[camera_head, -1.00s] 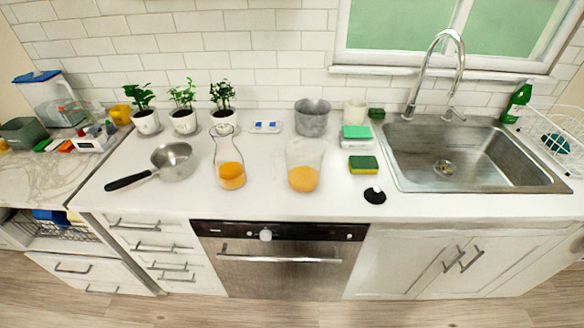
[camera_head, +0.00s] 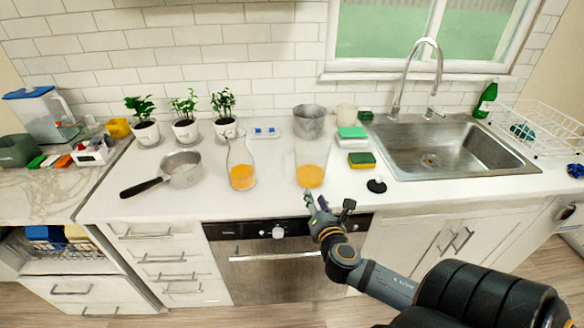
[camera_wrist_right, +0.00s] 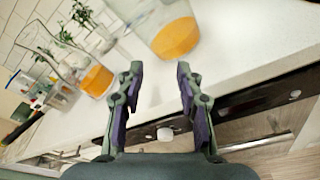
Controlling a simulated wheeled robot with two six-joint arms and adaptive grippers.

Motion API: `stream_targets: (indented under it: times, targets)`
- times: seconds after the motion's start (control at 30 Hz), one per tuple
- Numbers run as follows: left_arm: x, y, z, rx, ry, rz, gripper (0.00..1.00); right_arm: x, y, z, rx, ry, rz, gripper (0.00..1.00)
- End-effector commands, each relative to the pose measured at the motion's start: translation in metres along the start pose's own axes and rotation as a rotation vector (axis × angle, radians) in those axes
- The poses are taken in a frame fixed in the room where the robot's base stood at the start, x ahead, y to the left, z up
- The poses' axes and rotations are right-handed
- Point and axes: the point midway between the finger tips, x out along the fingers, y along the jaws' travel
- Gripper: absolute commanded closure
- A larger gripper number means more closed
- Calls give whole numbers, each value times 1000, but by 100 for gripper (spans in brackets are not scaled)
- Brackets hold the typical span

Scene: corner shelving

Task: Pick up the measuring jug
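The measuring jug (camera_head: 310,168) looks like the wide clear vessel with orange liquid in its bottom. It stands upright near the counter's front edge, and in the right wrist view it (camera_wrist_right: 172,32) is ahead of the fingers, cut off by the top edge. My right gripper (camera_head: 329,205) is in front of the counter edge, just short of the jug. Its fingers (camera_wrist_right: 158,72) are apart, with nothing between them. My left gripper is in neither current view.
A glass carafe (camera_head: 241,172) with orange liquid stands left of the jug. A saucepan (camera_head: 182,170) is farther left. A metal pot (camera_head: 309,121) stands behind, and a sponge (camera_head: 361,160) and a black disc (camera_head: 376,185) lie to the right. Bare counter separates carafe and jug.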

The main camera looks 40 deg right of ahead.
Motion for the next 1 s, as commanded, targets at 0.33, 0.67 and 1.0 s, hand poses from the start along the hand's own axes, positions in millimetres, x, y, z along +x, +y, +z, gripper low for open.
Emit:
stream_targets:
  times: [0.33, 0.67, 1.0]
  targets:
    - [0, -2, 4, 1, -7, -2, 8, 8, 48, 4, -678, -85, 304, 64]
    - [-4, -5, 9, 3, -15, -6, 8, 49, 61, 5, -667, -86, 297, 64]
    - [-13, -6, 7, 3, -14, -6, 8, 71, 72, 6, -663, -85, 298, 64]
